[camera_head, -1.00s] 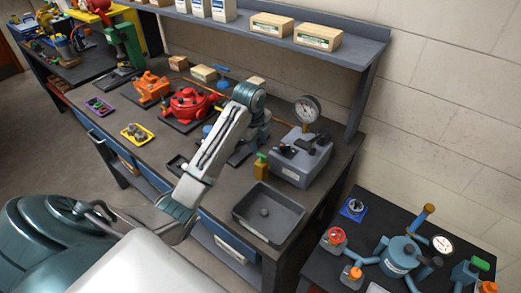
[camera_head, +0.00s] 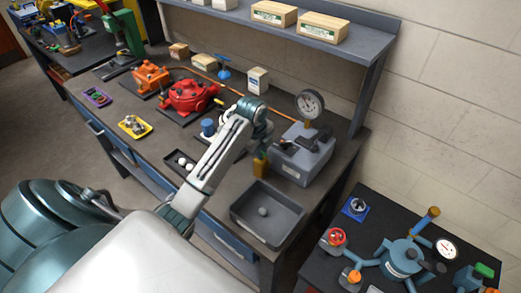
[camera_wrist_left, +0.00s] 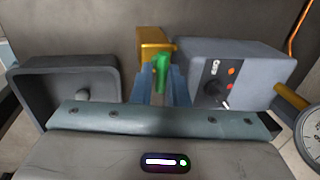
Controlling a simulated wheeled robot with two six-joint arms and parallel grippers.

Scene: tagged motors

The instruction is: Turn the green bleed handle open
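The green bleed handle (camera_wrist_left: 162,72) stands in front of a brass valve body (camera_wrist_left: 152,46) in the left wrist view. In the head view the brass body (camera_head: 261,166) is beside the grey pump box (camera_head: 298,160), and my gripper hides the green handle. My left gripper (camera_wrist_left: 161,80) has its two blue fingers on either side of the green handle. The fingers are apart, with a small gap showing on the left side; whether the right finger touches the handle I cannot tell. My right gripper is not in view.
A pressure gauge (camera_head: 310,103) stands behind the pump box. A red motor (camera_head: 187,96) is farther along the bench. A second table (camera_head: 335,254) at right holds a blue fixture.

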